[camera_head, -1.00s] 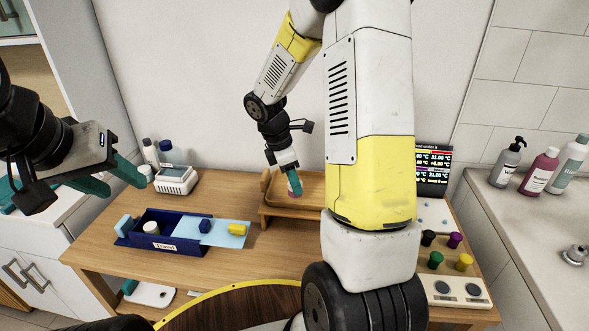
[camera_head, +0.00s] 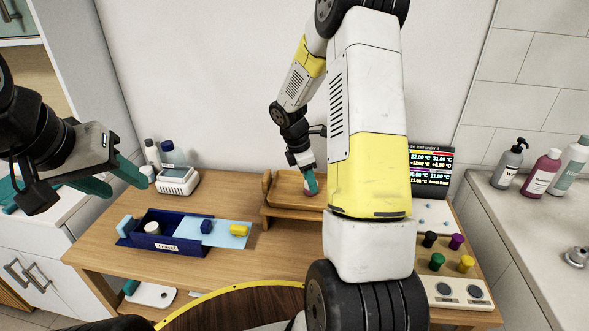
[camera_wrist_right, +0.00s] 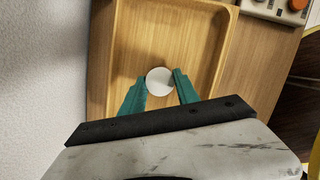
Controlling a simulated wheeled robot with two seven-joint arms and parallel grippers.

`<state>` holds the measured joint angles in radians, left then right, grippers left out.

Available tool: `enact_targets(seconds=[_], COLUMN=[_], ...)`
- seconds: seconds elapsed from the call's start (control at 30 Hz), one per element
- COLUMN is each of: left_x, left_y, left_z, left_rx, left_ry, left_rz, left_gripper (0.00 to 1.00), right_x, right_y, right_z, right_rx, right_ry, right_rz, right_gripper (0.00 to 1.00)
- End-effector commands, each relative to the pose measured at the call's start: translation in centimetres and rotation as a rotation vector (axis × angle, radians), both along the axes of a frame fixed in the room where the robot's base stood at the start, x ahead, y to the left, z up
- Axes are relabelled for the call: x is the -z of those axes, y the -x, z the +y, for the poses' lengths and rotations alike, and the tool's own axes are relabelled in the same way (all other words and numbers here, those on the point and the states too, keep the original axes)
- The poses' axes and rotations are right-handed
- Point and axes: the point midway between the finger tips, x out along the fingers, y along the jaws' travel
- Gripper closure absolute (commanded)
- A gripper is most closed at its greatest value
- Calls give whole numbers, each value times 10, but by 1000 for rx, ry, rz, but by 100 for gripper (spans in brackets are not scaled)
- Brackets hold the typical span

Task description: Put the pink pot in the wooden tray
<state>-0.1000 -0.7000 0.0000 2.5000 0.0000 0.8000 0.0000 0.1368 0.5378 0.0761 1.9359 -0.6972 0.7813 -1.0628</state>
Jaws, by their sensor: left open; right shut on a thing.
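The wooden tray (camera_head: 283,197) stands at the back of the wooden table, partly hidden behind my right arm. My right gripper (camera_head: 311,187) points down over the tray and is shut on the pink pot (camera_head: 312,191), of which only a small part shows in the head view. In the right wrist view, the pot's round pale top (camera_wrist_right: 160,81) sits between the two green fingertips, with the tray floor (camera_wrist_right: 178,45) around it. I cannot tell whether the pot touches the floor. My left gripper (camera_head: 95,190) is open and empty at the left, above the table's left side.
A dark blue box (camera_head: 130,240) labelled Travel, with small items, lies front left of the tray. A white device (camera_head: 177,180) and bottles stand at the back left. Several coloured knobs (camera_head: 437,262) and a display (camera_head: 432,168) are at the right.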

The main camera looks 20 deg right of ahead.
Motion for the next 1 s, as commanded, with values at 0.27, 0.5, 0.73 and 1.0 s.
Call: enact_targets(seconds=[0.27, 0.5, 0.73, 1.0], left_x=[0, 0, 0, 0], left_y=[0, 0, 0, 0], left_z=[0, 0, 0, 0], left_rx=[0, 0, 0, 0], left_ry=[0, 0, 0, 0], left_rz=[0, 0, 0, 0], left_gripper=[53, 53, 53, 53], right_x=[3, 2, -12, -67], right_y=[0, 0, -1, -2], right_z=[0, 0, 3, 19], right_rx=[0, 0, -1, -1], right_ry=[0, 0, 0, 0], right_rz=[0, 0, -3, -5], right_gripper=[41, 41, 41, 41])
